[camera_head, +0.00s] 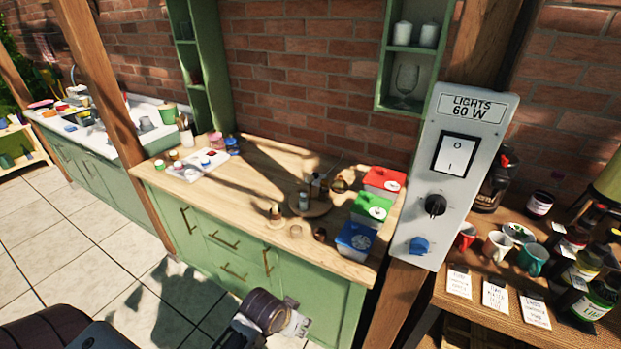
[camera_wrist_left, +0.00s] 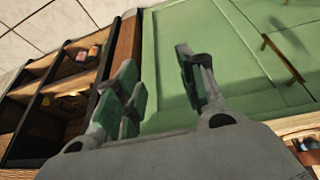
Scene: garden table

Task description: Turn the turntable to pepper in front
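The turntable (camera_head: 322,209) is a small round wooden disc on the wooden counter, near its right end. Several small bottles and shakers (camera_head: 315,187) stand on it, including a pale one at the front (camera_head: 304,201). They are too small to tell which is pepper. My left gripper (camera_head: 297,318) is low in front of the green cabinet, below the counter top and apart from the turntable. In the left wrist view its fingers (camera_wrist_left: 160,88) are spread with nothing between them. My right gripper is not in view.
Red, green and blue-lidded boxes (camera_head: 356,240) stand right of the turntable. Small jars (camera_head: 275,213) stand around it. A light-switch panel (camera_head: 455,165) on a post is to the right. The counter's left middle (camera_head: 235,190) is clear. A shelf unit (camera_wrist_left: 60,90) shows in the wrist view.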

